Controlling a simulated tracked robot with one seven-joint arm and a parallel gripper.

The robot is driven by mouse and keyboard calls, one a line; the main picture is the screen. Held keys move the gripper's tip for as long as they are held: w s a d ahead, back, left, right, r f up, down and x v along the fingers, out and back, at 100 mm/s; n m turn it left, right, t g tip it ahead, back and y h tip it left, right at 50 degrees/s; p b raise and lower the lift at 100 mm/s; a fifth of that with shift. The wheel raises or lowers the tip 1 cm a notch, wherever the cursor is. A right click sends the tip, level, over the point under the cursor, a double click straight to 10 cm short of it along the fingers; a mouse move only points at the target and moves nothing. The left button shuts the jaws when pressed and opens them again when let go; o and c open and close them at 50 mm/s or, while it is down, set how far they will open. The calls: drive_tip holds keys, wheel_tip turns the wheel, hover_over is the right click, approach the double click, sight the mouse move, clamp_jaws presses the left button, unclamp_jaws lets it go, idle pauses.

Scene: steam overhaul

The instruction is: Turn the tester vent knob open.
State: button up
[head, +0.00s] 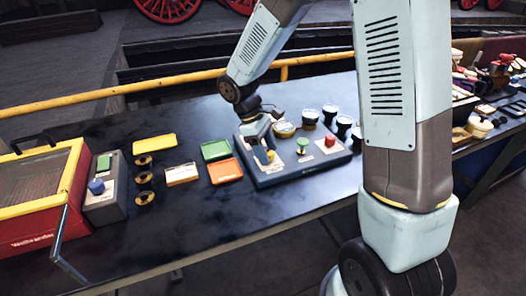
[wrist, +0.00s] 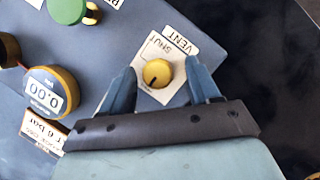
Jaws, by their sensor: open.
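The vent knob (wrist: 157,73) is a small round yellow knob on a white plate marked VENT and SHUT, on the blue-grey tester panel. A dark pointer line shows on the knob. My gripper (wrist: 160,82) is open, with one finger on each side of the knob; I cannot tell whether either touches it. In the head view the tester (head: 318,165) stands on the dark bench, and my gripper (head: 264,148) is over its left part. The yellow knob (head: 270,156) shows partly there, beside the fingers.
On the tester are a green knob (wrist: 67,10), a gauge reading 0.00 (wrist: 46,92) and a red knob (head: 330,141). Green (head: 215,149) and orange (head: 224,171) trays lie left of it. A red-and-yellow box (head: 40,200) stands at far left. Dark cups (head: 344,124) stand behind the tester.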

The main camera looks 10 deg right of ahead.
drive_tip(key=v, duration=1.3)
drive_tip(key=shift+r, duration=0.2)
drive_tip(key=shift+a, duration=0.15)
wheel_tip(320, 180, up, 6)
drive_tip(key=m+t+y, duration=0.1)
drive_tip(key=m+t, duration=0.1)
drive_tip(key=m, duration=0.1)
hover_over(273, 163)
drive_tip(key=s+d+r+m+t+y, duration=0.1)
drive_tip(key=s+d+r+m+t, duration=0.1)
drive_tip(key=s+d, duration=0.4)
drive_tip(key=s+d+r+m+t+y, duration=0.2)
drive_tip(key=s+d+r+m+t, duration=0.1)
drive_tip(key=s+d+m, duration=0.4)
drive_tip(key=s, duration=0.3)
drive_tip(key=shift+d+r+t, duration=0.2)
drive_tip(key=shift+d+t, duration=0.05)
drive_tip(key=shift+t, duration=0.15)
